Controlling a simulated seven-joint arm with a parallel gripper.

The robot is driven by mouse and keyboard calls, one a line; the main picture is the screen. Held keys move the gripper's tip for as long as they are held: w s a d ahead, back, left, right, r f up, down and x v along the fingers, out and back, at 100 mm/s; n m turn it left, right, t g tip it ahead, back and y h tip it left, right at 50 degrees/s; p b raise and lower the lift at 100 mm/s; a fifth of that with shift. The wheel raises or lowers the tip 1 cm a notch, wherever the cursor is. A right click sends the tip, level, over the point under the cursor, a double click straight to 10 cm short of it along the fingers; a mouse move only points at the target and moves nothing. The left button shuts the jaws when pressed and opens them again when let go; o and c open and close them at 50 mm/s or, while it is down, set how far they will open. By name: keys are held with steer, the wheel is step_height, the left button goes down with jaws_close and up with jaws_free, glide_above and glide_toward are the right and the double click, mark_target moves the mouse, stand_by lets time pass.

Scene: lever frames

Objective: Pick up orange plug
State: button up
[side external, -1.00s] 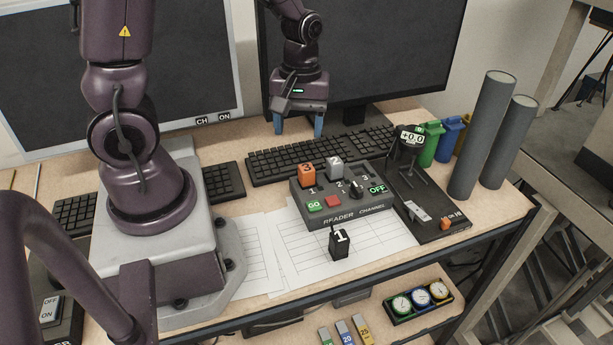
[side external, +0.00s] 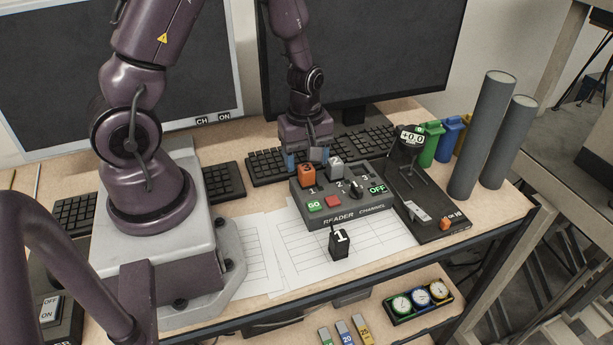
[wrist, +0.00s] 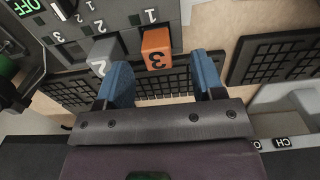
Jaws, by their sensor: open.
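The orange plug (side external: 307,174), marked 3, stands in the reader box (side external: 343,214) above the label 1. In the wrist view the orange plug (wrist: 156,49) lies just ahead of the gap between my fingers. My gripper (side external: 307,158) is open and empty, pointing down close behind the orange plug; its blue fingers (wrist: 164,75) are spread in the wrist view. A grey plug (side external: 336,168), marked 2, stands in the slot to the right and shows near one finger in the wrist view (wrist: 104,56). Contact between fingers and plugs cannot be seen.
A black plug (side external: 339,245) marked 1 stands on the paper in front of the box. A keyboard (side external: 268,167) and monitor (side external: 400,60) are behind. A lever device (side external: 408,150) and two grey cylinders (side external: 482,135) stand to the right.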

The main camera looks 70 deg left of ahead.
mark_target(307, 168)
steer(key=shift+w+f, duration=0.2)
steer(key=shift+f, duration=2.15)
steer(key=c, duration=1)
steer(key=shift+r, duration=0.1)
step_height(307, 168, up, 12)
